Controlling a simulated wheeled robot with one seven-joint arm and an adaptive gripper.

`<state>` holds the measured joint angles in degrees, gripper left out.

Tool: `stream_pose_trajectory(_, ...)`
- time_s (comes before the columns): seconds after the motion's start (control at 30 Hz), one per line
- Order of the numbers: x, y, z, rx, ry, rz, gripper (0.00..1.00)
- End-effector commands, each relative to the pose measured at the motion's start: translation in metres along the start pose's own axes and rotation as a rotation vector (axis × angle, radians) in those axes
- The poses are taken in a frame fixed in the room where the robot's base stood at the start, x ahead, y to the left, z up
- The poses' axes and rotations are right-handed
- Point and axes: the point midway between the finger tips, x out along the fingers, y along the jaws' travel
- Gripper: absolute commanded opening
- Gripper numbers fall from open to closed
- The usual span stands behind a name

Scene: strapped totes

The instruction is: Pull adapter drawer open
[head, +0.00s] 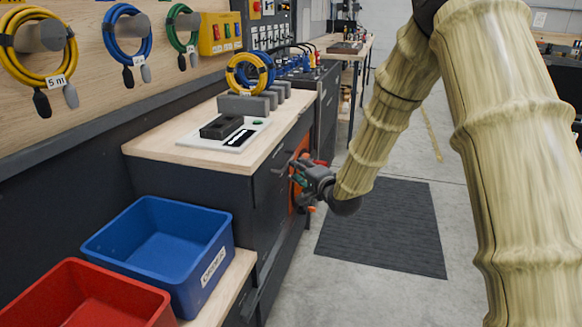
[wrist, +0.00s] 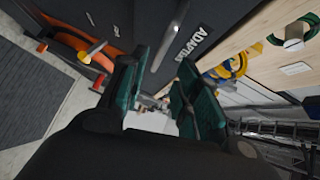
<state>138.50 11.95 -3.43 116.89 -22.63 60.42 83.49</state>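The adapter drawer is a dark front with a white "ADAPTERS" label (wrist: 194,42) in the wrist view. A light bar handle (wrist: 176,28) runs across this front, beyond the fingertips. In the head view the dark cabinet (head: 190,182) shows its drawer side at a steep angle, and the drawer looks shut. My gripper (wrist: 163,66) has its two teal finger pads spread apart with nothing visible between them. In the head view my gripper (head: 302,180) is close beside the cabinet's front. Whether a finger touches the handle cannot be told.
An orange object (wrist: 77,40) is on the cabinet front beside my gripper. Blue (head: 158,245) and red (head: 85,300) totes stand at lower left. The worktop (head: 150,146) carries a device on a white plate (head: 225,135). A dark mat (head: 385,225) lies on open floor.

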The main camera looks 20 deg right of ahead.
Motion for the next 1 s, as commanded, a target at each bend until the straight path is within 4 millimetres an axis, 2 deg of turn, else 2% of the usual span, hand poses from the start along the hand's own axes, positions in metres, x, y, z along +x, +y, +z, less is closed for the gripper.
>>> stream_pose_trajectory(0.2, 0.036, 0.002, 0.002, -0.004, -0.002, 0.000, 0.32)
stream_pose_trajectory(0.4, 0.059, 0.001, 0.002, -0.003, -0.002, 0.001, 0.32)
stream_pose_trajectory(0.6, 0.068, 0.001, 0.001, -0.002, -0.001, 0.000, 0.32)
stream_pose_trajectory(0.87, 0.068, 0.001, 0.001, -0.001, -0.001, 0.001, 0.32)
stream_pose_trajectory(1.0, 0.068, 0.001, 0.001, -0.001, -0.001, 0.001, 0.08)
